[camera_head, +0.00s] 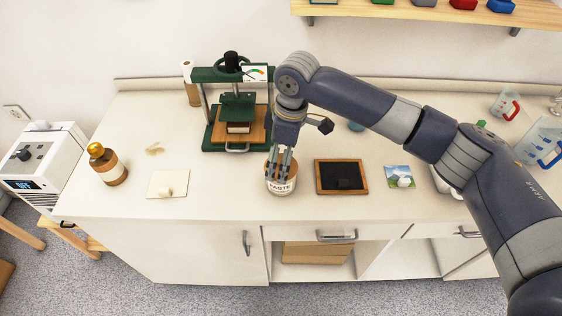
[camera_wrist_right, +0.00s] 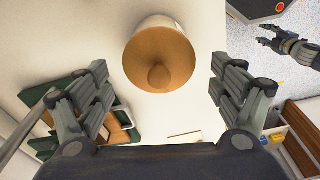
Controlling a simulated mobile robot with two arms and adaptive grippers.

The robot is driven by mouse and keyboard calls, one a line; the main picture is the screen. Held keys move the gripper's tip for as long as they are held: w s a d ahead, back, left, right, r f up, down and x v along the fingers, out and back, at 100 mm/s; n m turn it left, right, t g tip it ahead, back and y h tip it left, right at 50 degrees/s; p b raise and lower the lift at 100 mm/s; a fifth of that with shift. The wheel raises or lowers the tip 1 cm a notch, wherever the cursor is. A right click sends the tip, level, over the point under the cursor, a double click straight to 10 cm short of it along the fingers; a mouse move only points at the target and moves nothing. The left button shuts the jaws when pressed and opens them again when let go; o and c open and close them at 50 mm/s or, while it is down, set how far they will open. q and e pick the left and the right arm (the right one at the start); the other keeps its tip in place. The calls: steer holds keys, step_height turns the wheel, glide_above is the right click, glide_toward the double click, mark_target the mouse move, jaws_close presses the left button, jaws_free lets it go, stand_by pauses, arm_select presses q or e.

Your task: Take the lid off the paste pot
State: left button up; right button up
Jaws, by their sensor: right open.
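The paste pot (camera_head: 282,187) is a white pot with a "PASTE" label, upright near the front of the counter. In the right wrist view its round tan lid (camera_wrist_right: 145,62) has a small knob in the middle and sits on the pot. My right gripper (camera_head: 281,172) points down at the pot, its fingers hiding much of the lid in the head view. In the right wrist view the right gripper (camera_wrist_right: 160,72) is open, one finger to each side of the lid, with visible gaps. My left gripper (camera_wrist_right: 272,36) shows small at the upper right there, its opening unclear.
A green press (camera_head: 238,105) stands behind and left of the pot. A dark framed slate (camera_head: 341,177) lies close on the right, then a small picture (camera_head: 396,172). A cream sheet (camera_head: 160,185) and an amber bottle (camera_head: 109,167) are at left. The counter's front edge is near.

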steer(key=shift+w+f, duration=0.1)
steer(key=shift+f, duration=0.35)
